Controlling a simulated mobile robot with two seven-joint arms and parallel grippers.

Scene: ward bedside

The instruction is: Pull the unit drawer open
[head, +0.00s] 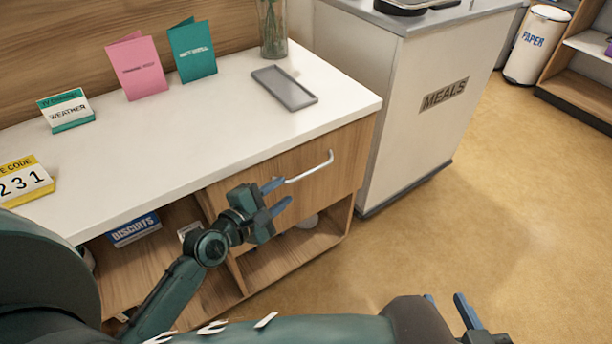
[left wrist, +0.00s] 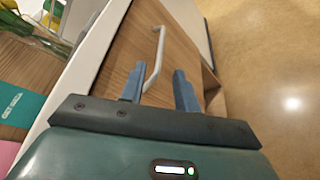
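The unit drawer (head: 302,163) has a wooden front under the white top and looks shut. Its pale bar handle (head: 316,168) runs along the front; the handle also shows in the left wrist view (left wrist: 155,58). My left gripper (head: 276,195) is open at the left end of the handle. In the left wrist view the near end of the handle lies between the blue fingers (left wrist: 159,88), close to the left finger; I cannot tell if they touch. My right gripper (head: 447,308) is low at the right, its blue fingers apart, away from the unit.
The white top (head: 200,130) holds a grey tray (head: 284,88), a glass vase (head: 272,30), pink and green cards, and signs. An open shelf with a biscuits box (head: 133,230) lies below. A meals cabinet (head: 425,110) stands right of the unit. The floor in front is clear.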

